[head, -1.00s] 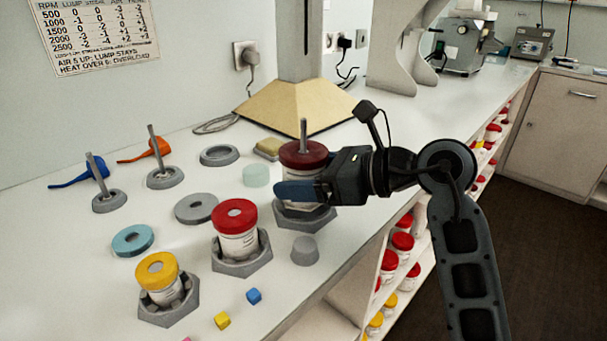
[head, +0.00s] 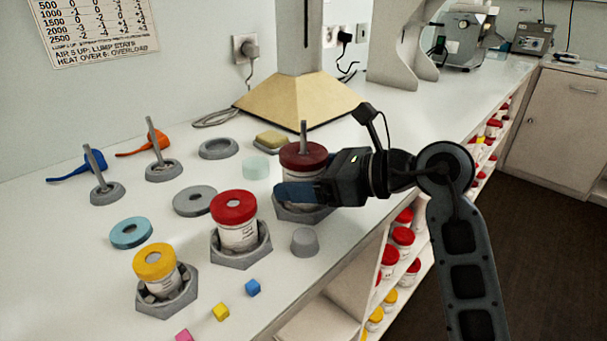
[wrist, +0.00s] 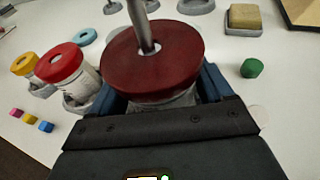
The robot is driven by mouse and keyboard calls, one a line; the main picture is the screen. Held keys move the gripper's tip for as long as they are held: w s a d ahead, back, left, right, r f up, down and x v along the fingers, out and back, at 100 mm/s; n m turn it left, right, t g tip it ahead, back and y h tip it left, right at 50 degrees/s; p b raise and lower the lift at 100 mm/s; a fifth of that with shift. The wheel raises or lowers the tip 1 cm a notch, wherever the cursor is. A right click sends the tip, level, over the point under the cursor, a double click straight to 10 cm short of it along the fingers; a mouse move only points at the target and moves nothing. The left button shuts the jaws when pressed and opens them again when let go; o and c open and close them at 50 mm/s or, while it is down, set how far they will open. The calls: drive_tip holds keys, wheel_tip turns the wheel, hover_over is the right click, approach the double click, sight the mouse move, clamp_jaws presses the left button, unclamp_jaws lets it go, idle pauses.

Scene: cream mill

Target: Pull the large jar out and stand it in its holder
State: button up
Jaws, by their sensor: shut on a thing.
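The large jar with a dark red lid (head: 303,155) stands in a grey hexagonal holder (head: 305,214) in the head view, with a metal rod rising through the hole in its lid. My gripper (head: 298,192) is shut on this jar just below the lid. In the wrist view the dark red lid (wrist: 152,62) fills the middle, with blue fingers on both sides of the jar body. The lower body is mostly hidden by my gripper, so how deep it sits in the holder cannot be told.
A red-lidded jar (head: 235,208) and a yellow-lidded jar (head: 155,262) stand in hexagonal holders to the left. A grey stopper (head: 304,242), small cubes (head: 221,312), grey rings (head: 194,202) and a sponge (head: 271,141) lie around. The beige pyramid base (head: 300,103) stands behind.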

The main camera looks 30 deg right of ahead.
drive_tip(key=shift+f, duration=0.1)
drive_tip(key=o, duration=1.1)
drive_tip(key=shift+c, duration=0.2)
drive_tip(key=shift+r+p+v, duration=0.2)
drive_tip(key=shift+p+v, duration=0.5)
drive_tip(key=shift+v, duration=0.65)
drive_tip(key=shift+r+p+v, duration=0.2)
drive_tip(key=shift+p+v, duration=0.45)
drive_tip(key=shift+v, duration=0.7)
drive_tip(key=shift+r+p+v, duration=0.2)
drive_tip(key=shift+p+v, duration=0.5)
drive_tip(key=shift+v, duration=0.7)
